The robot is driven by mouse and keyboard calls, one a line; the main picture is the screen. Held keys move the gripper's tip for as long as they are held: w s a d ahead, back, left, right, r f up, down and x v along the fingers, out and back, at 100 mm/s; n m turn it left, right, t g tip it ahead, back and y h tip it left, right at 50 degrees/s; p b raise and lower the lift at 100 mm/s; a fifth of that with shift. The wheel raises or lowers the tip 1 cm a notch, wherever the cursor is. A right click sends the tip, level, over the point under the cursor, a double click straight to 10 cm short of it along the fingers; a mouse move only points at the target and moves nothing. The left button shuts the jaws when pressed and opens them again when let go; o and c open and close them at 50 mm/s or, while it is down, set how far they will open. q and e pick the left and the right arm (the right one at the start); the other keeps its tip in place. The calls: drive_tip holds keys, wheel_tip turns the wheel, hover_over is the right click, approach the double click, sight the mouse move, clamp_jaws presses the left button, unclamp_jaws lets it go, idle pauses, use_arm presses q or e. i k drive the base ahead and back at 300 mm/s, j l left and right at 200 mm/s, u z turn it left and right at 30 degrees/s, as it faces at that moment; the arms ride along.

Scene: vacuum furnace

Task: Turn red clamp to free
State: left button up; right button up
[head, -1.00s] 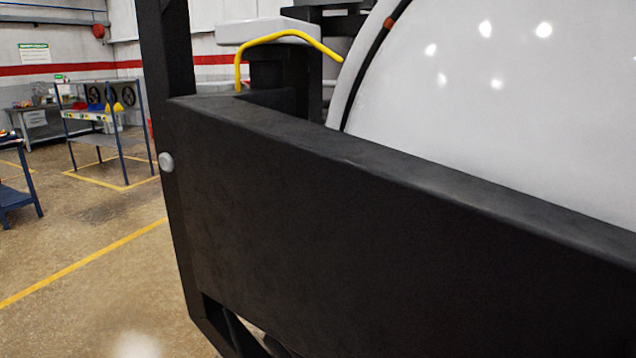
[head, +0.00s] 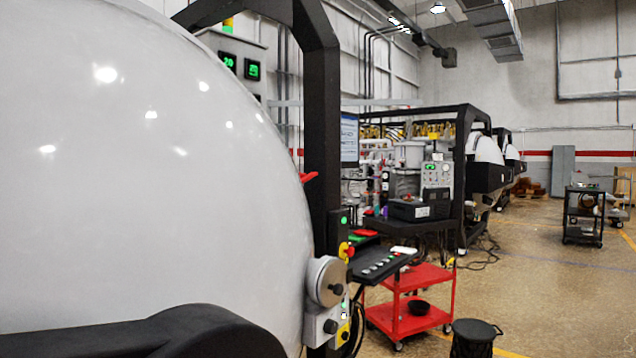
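The white domed furnace door (head: 150,150) fills the left of the head view. A small red piece (head: 308,177) sticks out at the dome's right edge, beside the black upright frame (head: 322,120). It may be the red clamp; it is too small and partly hidden to tell its position. A grey round fitting (head: 328,282) sits lower on the same edge. Neither of my grippers is in view.
A black rounded bar (head: 150,335) crosses the bottom left. A control panel (head: 380,264) juts out right of the frame. A red cart (head: 408,300) and a black bin (head: 474,338) stand on the floor.

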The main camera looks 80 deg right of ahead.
sight(305, 178)
drive_tip(key=z, duration=2.3)
drive_tip(key=i+l+u, duration=0.1)
drive_tip(key=u, duration=0.3)
drive_tip(key=i+l+u, duration=0.1)
drive_tip(key=u, duration=0.3)
drive_tip(key=i+l+u, duration=0.15)
drive_tip(key=l, duration=0.3)
drive_tip(key=i+l+u, duration=0.15)
drive_tip(key=l, duration=0.35)
drive_tip(key=i+l+u, duration=0.2)
drive_tip(key=l, duration=0.3)
drive_tip(key=l+u, duration=0.15)
drive_tip(key=l, duration=0.3)
